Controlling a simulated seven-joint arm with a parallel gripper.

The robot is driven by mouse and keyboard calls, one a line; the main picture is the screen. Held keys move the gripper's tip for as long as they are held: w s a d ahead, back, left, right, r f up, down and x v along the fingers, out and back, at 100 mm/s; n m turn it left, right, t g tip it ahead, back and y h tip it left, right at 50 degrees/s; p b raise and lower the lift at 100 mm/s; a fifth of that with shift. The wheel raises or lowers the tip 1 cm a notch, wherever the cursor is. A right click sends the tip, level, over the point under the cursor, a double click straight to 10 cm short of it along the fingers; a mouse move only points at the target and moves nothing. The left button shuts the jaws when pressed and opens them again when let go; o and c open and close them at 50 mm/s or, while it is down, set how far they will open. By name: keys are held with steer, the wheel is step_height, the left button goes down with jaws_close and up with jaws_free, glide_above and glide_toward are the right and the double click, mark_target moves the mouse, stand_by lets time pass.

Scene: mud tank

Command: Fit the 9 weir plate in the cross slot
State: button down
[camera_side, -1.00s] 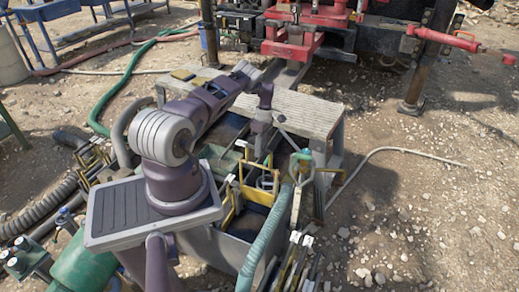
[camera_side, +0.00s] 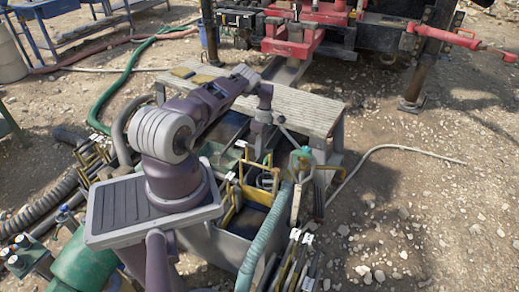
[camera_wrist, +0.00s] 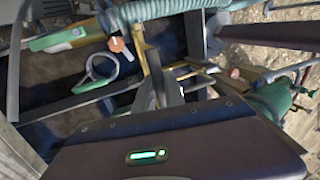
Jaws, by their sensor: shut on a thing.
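My gripper (camera_side: 258,156) points down over the open mud tank (camera_side: 222,242), near its far side by the wooden bench. In the wrist view the gripper (camera_wrist: 168,92) is shut on a narrow yellow-edged piece (camera_wrist: 153,72), apparently the weir plate. Its number cannot be read, and its lower part is hidden. A yellow frame (camera_side: 262,196) stands in the tank just below and in front of the gripper. The cross slot cannot be made out; I cannot tell whether the plate touches or sits in it.
A thick teal hose (camera_side: 264,240) runs over the tank's right side. A wooden bench (camera_side: 290,108) borders the far side. Several yellow-edged plates (camera_side: 297,262) stand at the front right. A green valve (camera_side: 301,160) is right of the gripper.

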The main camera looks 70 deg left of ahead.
steer(key=c, duration=1.3)
jaws_free()
steer(key=shift+c, duration=0.2)
steer(key=shift+r, duration=0.15)
steer(key=v, duration=0.7)
